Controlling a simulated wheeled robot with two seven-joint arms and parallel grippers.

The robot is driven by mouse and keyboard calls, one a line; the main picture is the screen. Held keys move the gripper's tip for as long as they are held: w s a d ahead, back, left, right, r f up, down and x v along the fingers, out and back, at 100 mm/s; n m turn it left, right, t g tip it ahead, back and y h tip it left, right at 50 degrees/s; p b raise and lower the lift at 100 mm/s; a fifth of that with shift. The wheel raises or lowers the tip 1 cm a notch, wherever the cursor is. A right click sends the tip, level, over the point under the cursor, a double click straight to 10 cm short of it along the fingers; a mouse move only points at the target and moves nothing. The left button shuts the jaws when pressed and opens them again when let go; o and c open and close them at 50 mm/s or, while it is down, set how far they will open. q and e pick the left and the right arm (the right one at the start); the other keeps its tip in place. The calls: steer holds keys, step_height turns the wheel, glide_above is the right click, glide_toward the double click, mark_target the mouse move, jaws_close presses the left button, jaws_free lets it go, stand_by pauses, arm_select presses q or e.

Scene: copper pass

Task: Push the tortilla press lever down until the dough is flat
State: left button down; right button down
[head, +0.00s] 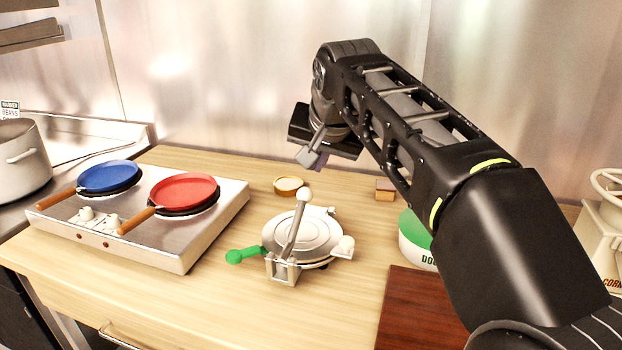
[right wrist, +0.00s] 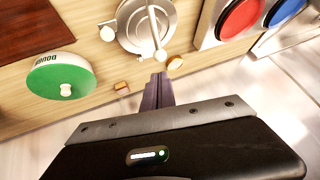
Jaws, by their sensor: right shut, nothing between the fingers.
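The silver tortilla press (head: 316,238) stands on the wooden counter, its round ringed plate facing up. Its lever (head: 293,228) is raised and tilted, with a pale knob at the top; it also shows in the right wrist view (right wrist: 155,30). I cannot see any dough between the plates. My right gripper (head: 308,157) is shut and empty, above and behind the lever knob, apart from it. Its closed fingers (right wrist: 157,88) point toward the press in the right wrist view. My left gripper is out of view.
A griddle (head: 190,250) with a blue pan (head: 108,177) and a red pan (head: 184,189) stands left. A small bowl (head: 289,186) and a small block (head: 385,189) lie behind. A green-lidded tub (head: 412,232) and dark board (head: 420,310) are right.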

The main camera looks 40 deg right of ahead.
mark_target(307, 192)
steer(key=p+x, duration=0.1)
steer(key=x, duration=1.2)
steer(key=shift+w+d+f, duration=0.1)
steer(key=shift+w+f, duration=0.2)
steer(key=shift+w+d+f, duration=0.15)
steer(key=shift+w+f, duration=0.1)
steer(key=shift+f, duration=0.2)
steer(key=shift+w+d+f, duration=0.2)
steer(key=shift+d+f, duration=0.05)
steer(key=shift+s+a, duration=0.1)
steer(key=shift+r, duration=0.2)
